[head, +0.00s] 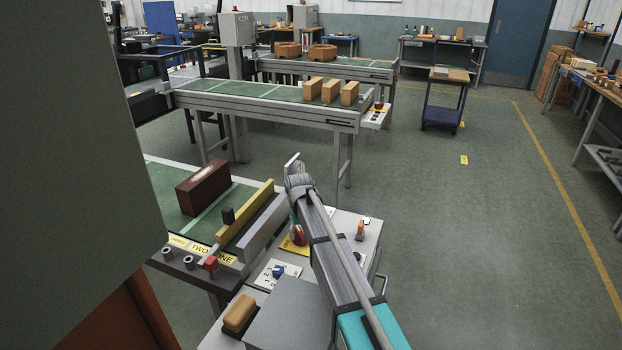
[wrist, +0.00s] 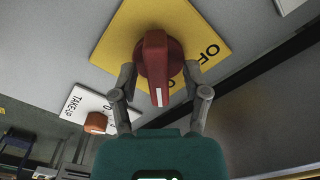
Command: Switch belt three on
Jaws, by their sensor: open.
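A red rotary knob (wrist: 157,62) with a white pointer mark sits on a yellow plate (wrist: 112,38). "OFF" is readable on the plate; other lettering is partly hidden by the knob and a finger. The mark points toward the bottom of the wrist view. My gripper (wrist: 159,76) is open, one finger on each side of the knob; I cannot tell whether they touch it. In the head view the red knob (head: 298,235) is partly behind my arm, and the gripper is mostly hidden. Yellow labels reading ONE (head: 223,257), TWO and apparently THREE line the near belt's end.
A blue knob (head: 278,271) on a white numbered plate and an orange knob (head: 360,231) flank my arm. The near belt (head: 160,182) carries a dark brick (head: 202,187). A wooden handle (head: 240,313) is at the front. Open floor (head: 440,230) lies to the right.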

